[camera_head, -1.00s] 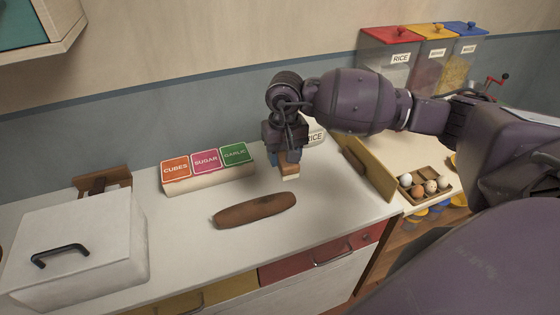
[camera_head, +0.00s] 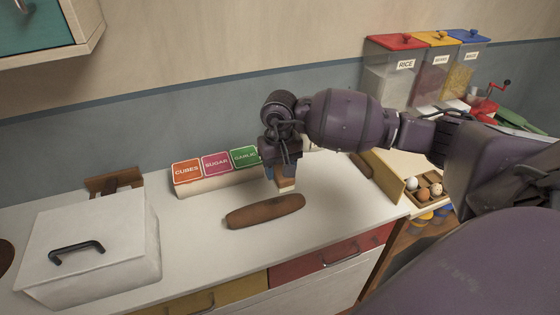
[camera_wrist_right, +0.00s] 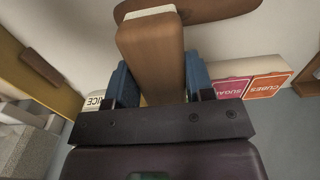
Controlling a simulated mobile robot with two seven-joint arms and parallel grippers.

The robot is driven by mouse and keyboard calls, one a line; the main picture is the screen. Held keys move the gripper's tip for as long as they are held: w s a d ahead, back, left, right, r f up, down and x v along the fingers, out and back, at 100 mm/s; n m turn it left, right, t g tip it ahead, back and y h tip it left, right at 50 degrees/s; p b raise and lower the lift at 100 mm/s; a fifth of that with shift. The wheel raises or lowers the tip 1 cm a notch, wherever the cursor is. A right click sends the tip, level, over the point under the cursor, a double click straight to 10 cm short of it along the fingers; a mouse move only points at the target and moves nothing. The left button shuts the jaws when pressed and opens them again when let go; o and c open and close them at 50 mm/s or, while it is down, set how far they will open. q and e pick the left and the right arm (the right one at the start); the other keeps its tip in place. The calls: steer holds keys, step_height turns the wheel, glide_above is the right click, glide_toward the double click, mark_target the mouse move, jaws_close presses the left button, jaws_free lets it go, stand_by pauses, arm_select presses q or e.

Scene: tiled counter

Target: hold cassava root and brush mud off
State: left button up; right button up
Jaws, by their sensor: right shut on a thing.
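The cassava root (camera_head: 265,211) is a long brown root lying on the white counter. My right gripper (camera_head: 281,178) is just above and behind it, pointing down. It is shut on a brush, a wooden block (camera_wrist_right: 155,60) with a pale end (camera_head: 286,187), seen between its blue fingers in the right wrist view. The pale end is close to the root's far side; I cannot tell whether they touch. Part of the root (camera_wrist_right: 205,10) also shows beyond the brush in the right wrist view. My left gripper is not in view.
A white box with a black handle (camera_head: 88,248) stands at left. Labelled boxes (camera_head: 215,164) stand behind the root. An egg tray (camera_head: 427,189) and food dispensers (camera_head: 425,70) are at right. The counter right of the root is clear.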

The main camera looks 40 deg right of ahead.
arm_select(q)
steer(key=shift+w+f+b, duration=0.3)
steer(key=shift+b, duration=0.4)
arm_select(e)
steer(key=shift+f, duration=2.6)
steer(key=shift+r, duration=0.1)
steer(key=shift+s+d+r+p, duration=0.1)
steer(key=shift+d+r+p, duration=0.2)
steer(key=shift+r, duration=0.55)
steer(key=shift+d+r+p, duration=0.15)
steer(key=shift+r+p, duration=0.2)
steer(key=shift+r, duration=0.55)
steer(key=shift+s+d+r+p, duration=0.1)
steer(key=shift+d+r+p, duration=0.2)
steer(key=shift+r, duration=0.55)
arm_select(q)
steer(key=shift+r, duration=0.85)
arm_select(e)
step_height(320, 180, up, 10)
steer(key=d, duration=0.2)
steer(key=shift+s+d+f, duration=0.15)
steer(key=shift+s+d, duration=0.05)
steer(key=shift+s, duration=0.05)
